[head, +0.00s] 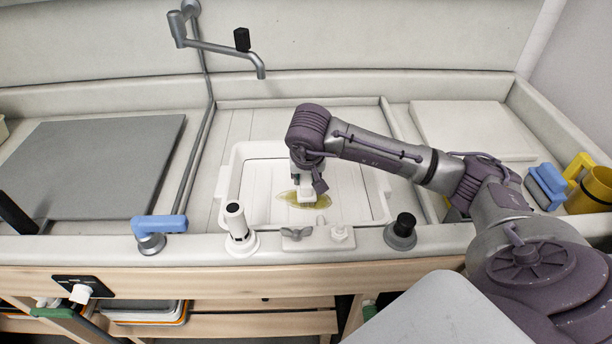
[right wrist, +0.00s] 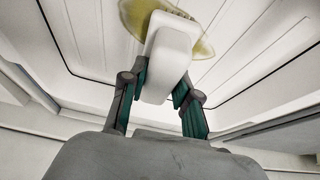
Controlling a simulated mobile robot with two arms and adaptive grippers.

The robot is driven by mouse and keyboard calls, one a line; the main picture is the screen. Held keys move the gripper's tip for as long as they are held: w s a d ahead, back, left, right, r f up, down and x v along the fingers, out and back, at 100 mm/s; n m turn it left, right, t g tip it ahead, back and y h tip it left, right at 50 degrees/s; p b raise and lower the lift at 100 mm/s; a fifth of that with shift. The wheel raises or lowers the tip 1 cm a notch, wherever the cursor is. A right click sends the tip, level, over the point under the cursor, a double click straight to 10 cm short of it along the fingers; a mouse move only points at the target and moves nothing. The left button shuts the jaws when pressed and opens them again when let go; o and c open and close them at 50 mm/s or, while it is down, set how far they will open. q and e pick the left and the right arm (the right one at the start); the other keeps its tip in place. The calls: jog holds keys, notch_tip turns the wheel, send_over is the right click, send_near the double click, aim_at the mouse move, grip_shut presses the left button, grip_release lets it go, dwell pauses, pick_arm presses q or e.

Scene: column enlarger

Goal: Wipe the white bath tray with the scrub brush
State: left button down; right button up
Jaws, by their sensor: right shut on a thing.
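The white bath tray (head: 378,190) sits in the sink basin, with a ribbed floor and raised rim. A yellow-brown stain (head: 322,202) lies on its floor, and the stain also shows in the right wrist view (right wrist: 203,48). My right gripper (head: 308,182) is over the tray, pointing down. It is shut on the white scrub brush (right wrist: 168,60), whose body sits between the green finger pads. The brush's far end is over the stain; I cannot tell whether its bristles touch the tray. The brush partly hides the stain. My left gripper is not in view.
Along the front ledge stand a blue-handled fixture (head: 160,225), a white cylinder (head: 236,220) and a black knob (head: 404,228). A faucet (head: 225,48) hangs behind the tray. A blue brush (head: 546,185) and a yellow mug (head: 590,190) stand at right. A grey board (head: 95,165) lies at left.

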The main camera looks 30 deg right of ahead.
jog(key=shift+w+a+b, duration=0.2)
jog(key=shift+w+a, duration=0.5)
jog(key=shift+a, duration=0.55)
jog(key=shift+w+a+b, duration=0.15)
jog(key=shift+w+a, duration=0.6)
jog(key=shift+a, duration=0.55)
jog(key=shift+w+a+b, duration=0.2)
jog(key=shift+w+a, duration=0.5)
jog(key=shift+a, duration=0.55)
jog(key=shift+f+b, duration=0.9)
jog(key=shift+f, duration=0.1)
jog(key=shift+d, duration=0.1)
jog(key=shift+s+d, duration=0.45)
jog(key=shift+d, duration=0.3)
jog(key=shift+s+d, duration=0.5)
jog(key=shift+d, duration=0.2)
jog(key=shift+s+d, duration=0.45)
jog(key=shift+d, duration=0.3)
jog(key=shift+d, duration=0.1)
jog(key=shift+s+d+f+b, duration=0.1)
jog(key=shift+s+d+b, duration=0.3)
jog(key=shift+d, duration=0.15)
jog(key=shift+s+d+b, duration=0.15)
jog(key=shift+s+d, duration=0.4)
jog(key=shift+d, duration=0.25)
jog(key=shift+s+d+b, duration=0.15)
jog(key=shift+s+d, duration=0.35)
jog(key=shift+d, duration=0.3)
